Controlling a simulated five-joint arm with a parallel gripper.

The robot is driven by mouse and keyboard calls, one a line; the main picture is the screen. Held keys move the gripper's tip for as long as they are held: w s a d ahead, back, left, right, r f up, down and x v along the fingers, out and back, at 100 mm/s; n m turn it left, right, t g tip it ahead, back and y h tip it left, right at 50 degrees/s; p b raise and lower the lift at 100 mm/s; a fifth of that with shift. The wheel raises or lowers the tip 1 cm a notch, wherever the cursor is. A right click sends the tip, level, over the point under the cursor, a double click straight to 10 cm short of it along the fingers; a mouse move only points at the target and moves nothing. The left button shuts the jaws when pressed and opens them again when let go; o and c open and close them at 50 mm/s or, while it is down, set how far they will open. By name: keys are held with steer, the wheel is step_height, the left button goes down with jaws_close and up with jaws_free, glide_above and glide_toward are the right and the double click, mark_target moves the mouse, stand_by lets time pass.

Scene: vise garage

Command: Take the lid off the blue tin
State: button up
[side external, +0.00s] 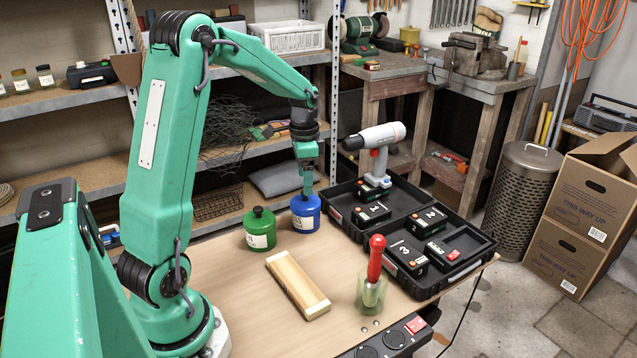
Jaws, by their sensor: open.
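The blue tin (305,216) stands upright on the wooden table, to the right of a green tin. A pale label shows on its front. My gripper (308,190) points straight down at the top of the blue tin, with its fingers at or just above the lid. The fingers overlap the lid's middle in this view and hide any knob there. The lid sits on the tin. My gripper is open, and I cannot tell whether a finger touches the lid.
The green tin (259,229) with a dark knobbed lid stands close on the left. A black case (341,213) with numbered batteries lies close on the right. A wooden block (298,285) and a glass jar (371,295) holding a red-handled tool stand nearer. The table's left front is clear.

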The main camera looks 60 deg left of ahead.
steer(key=shift+f, duration=0.1)
steer(key=shift+a+f, duration=0.15)
steer(key=shift+f, duration=2.35)
steer(key=shift+w, duration=0.1)
steer(key=shift+c, duration=0.4)
steer(key=c, duration=1.1)
steer(key=shift+c, duration=0.2)
